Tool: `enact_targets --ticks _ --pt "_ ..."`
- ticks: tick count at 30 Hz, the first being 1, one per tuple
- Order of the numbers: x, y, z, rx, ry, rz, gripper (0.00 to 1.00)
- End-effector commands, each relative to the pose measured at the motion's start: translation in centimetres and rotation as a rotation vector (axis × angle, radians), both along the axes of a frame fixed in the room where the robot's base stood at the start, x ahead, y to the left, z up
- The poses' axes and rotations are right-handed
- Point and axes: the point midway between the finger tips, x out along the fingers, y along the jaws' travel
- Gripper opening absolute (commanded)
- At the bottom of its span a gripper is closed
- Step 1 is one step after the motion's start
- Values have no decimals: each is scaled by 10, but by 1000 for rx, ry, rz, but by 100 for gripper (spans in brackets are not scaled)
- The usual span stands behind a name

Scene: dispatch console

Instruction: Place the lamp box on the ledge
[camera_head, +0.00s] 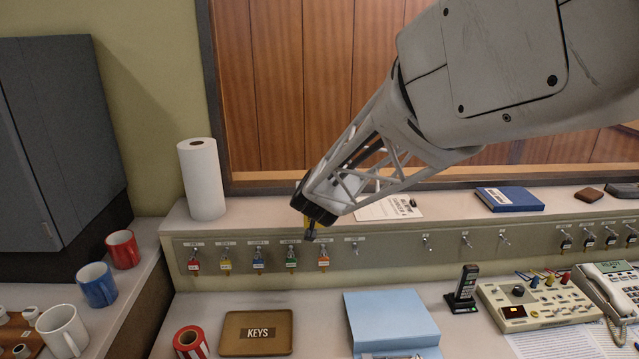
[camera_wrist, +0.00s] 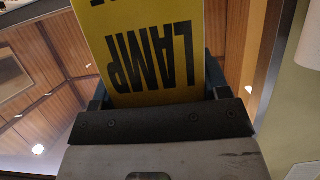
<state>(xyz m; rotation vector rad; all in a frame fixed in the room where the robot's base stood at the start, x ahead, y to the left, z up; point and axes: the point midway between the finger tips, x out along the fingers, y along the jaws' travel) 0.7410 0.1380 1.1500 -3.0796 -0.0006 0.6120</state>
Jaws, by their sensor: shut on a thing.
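The lamp box (camera_wrist: 150,45) is yellow with black lettering "LAMP", upside down in the wrist view. It sits between the two dark fingers of my gripper (camera_wrist: 155,88), which is shut on it. In the head view my gripper (camera_head: 311,234) points down and left, and its tip overlaps the front edge of the ledge (camera_head: 250,210). Only a thin yellow strip of the box (camera_head: 306,222) shows there; the rest is hidden behind my gripper. I cannot tell whether the box is touching the ledge.
On the ledge stand a paper towel roll (camera_head: 202,180) at left, a printed sheet (camera_head: 390,208) beside my gripper, and a blue book (camera_head: 509,199) at right. Below is a key panel (camera_head: 390,250) with hanging keys. The ledge between roll and gripper is clear.

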Motion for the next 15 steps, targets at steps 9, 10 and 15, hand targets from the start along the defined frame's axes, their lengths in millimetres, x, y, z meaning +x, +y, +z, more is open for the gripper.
enact_targets --ticks 9,10,15 --pt "41 8 -5 0 1 0 45" --pt "45 8 -5 0 1 0 45" --pt "69 13 -8 0 1 0 45"
